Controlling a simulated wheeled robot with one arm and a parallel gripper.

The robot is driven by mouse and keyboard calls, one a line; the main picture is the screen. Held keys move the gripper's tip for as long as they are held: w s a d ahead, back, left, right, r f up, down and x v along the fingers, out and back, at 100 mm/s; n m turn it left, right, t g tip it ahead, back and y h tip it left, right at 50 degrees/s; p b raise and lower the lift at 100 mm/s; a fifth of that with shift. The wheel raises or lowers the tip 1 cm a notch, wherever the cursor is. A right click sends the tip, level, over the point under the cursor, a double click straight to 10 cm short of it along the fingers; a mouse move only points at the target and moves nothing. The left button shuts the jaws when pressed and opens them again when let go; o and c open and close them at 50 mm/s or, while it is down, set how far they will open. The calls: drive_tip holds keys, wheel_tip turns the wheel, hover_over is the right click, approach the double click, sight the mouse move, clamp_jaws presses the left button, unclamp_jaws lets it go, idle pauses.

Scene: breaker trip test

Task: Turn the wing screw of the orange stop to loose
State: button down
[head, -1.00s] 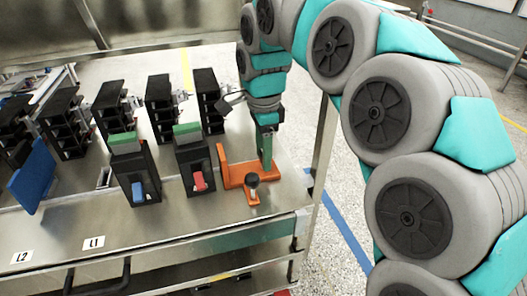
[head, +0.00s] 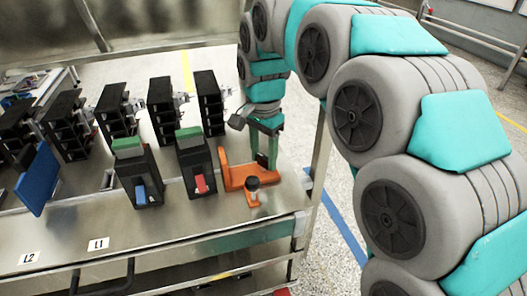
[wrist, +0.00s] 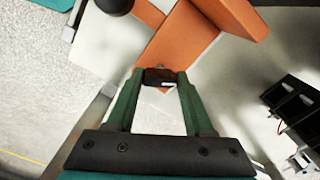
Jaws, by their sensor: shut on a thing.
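The orange stop (head: 234,183) sits at the right end of the bench, with an upright plate and a black round knob (head: 252,182) at its front. In the wrist view the orange stop (wrist: 180,45) lies just beyond my fingertips. A small dark piece, which looks like the wing screw (wrist: 158,75), sits between the fingertips at the stop's edge. My gripper (wrist: 158,82) points down with both green fingers closed on this piece. In the head view my gripper (head: 265,165) is behind the stop, and its fingertips and the wing screw are hidden there.
Two black breakers with green tops, one with a blue lever (head: 141,195) and one with a red lever (head: 201,184), stand left of the stop. A row of black modules (head: 161,108) stands behind. A blue panel (head: 37,180) is at left. The bench front is clear.

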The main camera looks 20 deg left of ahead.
drive_tip(key=n, duration=0.3)
drive_tip(key=shift+n+p, duration=0.35)
drive_tip(key=shift+n, duration=0.05)
drive_tip(key=n, duration=0.3)
drive_tip(key=shift+n, duration=0.3)
drive_tip(key=n, duration=0.3)
drive_tip(key=shift+n+p, duration=0.4)
drive_tip(key=n, duration=0.4)
drive_tip(key=n+p, duration=0.1)
drive_tip(key=n, duration=0.6)
drive_tip(key=shift+n+p, duration=0.35)
drive_tip(key=shift+n, duration=0.05)
drive_tip(key=n+p, duration=0.1)
drive_tip(key=n, duration=0.3)
drive_tip(key=shift+r, duration=0.1)
drive_tip(key=shift+n+p, duration=0.55)
drive_tip(key=shift+n, duration=0.75)
